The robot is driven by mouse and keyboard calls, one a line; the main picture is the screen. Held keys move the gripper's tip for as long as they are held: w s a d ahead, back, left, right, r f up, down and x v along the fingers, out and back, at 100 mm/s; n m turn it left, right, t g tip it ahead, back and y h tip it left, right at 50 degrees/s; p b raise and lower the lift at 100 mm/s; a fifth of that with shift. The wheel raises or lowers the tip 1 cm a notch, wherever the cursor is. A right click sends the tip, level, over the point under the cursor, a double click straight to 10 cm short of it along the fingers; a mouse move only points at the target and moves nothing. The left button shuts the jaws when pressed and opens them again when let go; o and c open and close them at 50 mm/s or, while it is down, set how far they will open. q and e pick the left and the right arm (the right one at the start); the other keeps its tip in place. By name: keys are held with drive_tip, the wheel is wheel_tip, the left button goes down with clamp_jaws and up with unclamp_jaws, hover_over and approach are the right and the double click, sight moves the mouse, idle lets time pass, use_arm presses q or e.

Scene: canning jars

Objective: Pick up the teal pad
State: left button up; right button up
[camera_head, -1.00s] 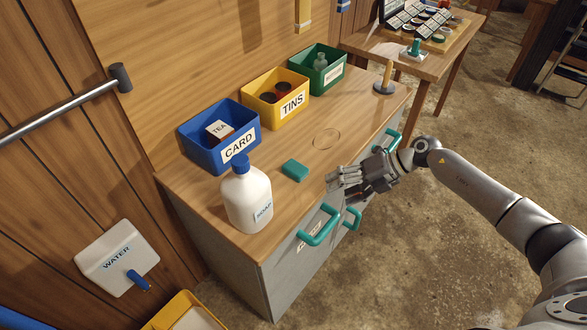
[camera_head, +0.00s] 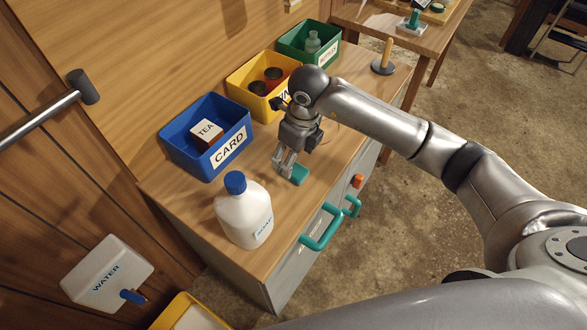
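The teal pad (camera_head: 299,175) lies flat on the wooden counter, to the right of the soap bottle and in front of the yellow bin. My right gripper (camera_head: 284,168) points down at the pad's left end, with its fingertips close to the counter. The fingers look parted and cover part of the pad's left side. I cannot tell whether they touch it. My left gripper is not in view.
A white soap bottle (camera_head: 244,214) stands close in front of the gripper. Blue CARD (camera_head: 178,147), yellow (camera_head: 240,91) and green (camera_head: 293,40) bins line the back. Teal handles (camera_head: 322,228) project from the cabinet front. A peg stand (camera_head: 384,66) is at the right end.

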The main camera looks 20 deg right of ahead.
sight(294, 169)
drive_tip(key=f, duration=0.2)
drive_tip(key=f+p, duration=0.1)
drive_tip(key=f, duration=0.2)
drive_tip(key=shift+w+d, duration=0.15)
drive_tip(key=shift+d, duration=0.05)
drive_tip(key=shift+f, duration=0.25)
drive_tip(key=shift+w, duration=0.1)
drive_tip(key=shift+c, duration=0.7)
drive_tip(key=c, duration=0.5)
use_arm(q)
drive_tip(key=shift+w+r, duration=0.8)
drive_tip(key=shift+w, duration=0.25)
use_arm(e)
drive_tip(key=c, duration=0.4)
